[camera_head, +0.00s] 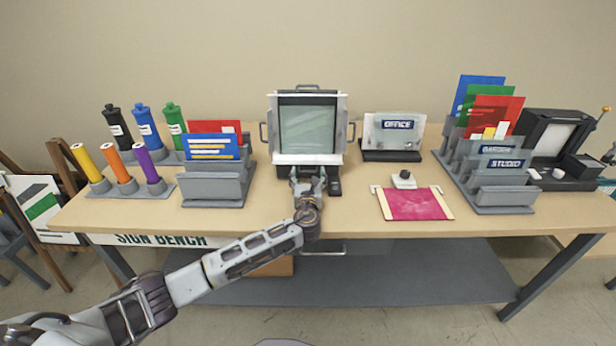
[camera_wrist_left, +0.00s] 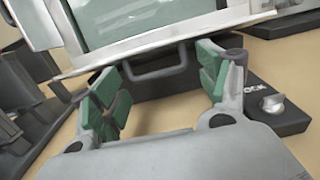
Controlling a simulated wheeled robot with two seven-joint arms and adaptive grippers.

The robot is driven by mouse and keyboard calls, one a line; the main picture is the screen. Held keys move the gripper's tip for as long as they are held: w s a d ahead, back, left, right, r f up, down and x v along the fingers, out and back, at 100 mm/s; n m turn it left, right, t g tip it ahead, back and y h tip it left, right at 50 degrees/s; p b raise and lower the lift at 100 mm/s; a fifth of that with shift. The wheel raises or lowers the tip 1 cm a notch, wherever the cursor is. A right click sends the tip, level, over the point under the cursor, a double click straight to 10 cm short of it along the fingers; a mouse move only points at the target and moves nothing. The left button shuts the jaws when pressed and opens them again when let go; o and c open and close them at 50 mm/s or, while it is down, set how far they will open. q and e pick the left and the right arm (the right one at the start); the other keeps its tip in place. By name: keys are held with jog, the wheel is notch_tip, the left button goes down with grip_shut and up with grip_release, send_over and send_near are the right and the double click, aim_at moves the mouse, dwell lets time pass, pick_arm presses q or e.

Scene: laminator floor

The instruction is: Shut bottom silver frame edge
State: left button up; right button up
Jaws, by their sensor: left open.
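The silver snap frame (camera_head: 308,125) stands tilted on the bench, with a pale green panel inside it. Its bottom silver edge (camera_head: 308,159) crosses the upper middle of the left wrist view (camera_wrist_left: 165,46). A dark U-shaped handle (camera_wrist_left: 152,75) hangs below that edge. Side handles show at the frame's left and right, and one at its top. My left gripper (camera_head: 309,182) is in front of the bottom edge. In the left wrist view its green-padded fingers (camera_wrist_left: 157,70) are spread on either side of the handle, with no visible grip. My right gripper is not in view.
A dark base with a lock label and silver knob (camera_wrist_left: 272,103) sits right of my gripper. A pink sheet (camera_head: 418,204) lies to the right. Card holders (camera_head: 212,187) and coloured tubes stand left; the office stand (camera_head: 392,155) and more card racks stand right.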

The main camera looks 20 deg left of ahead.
pick_arm(q)
jog(key=c, duration=0.8)
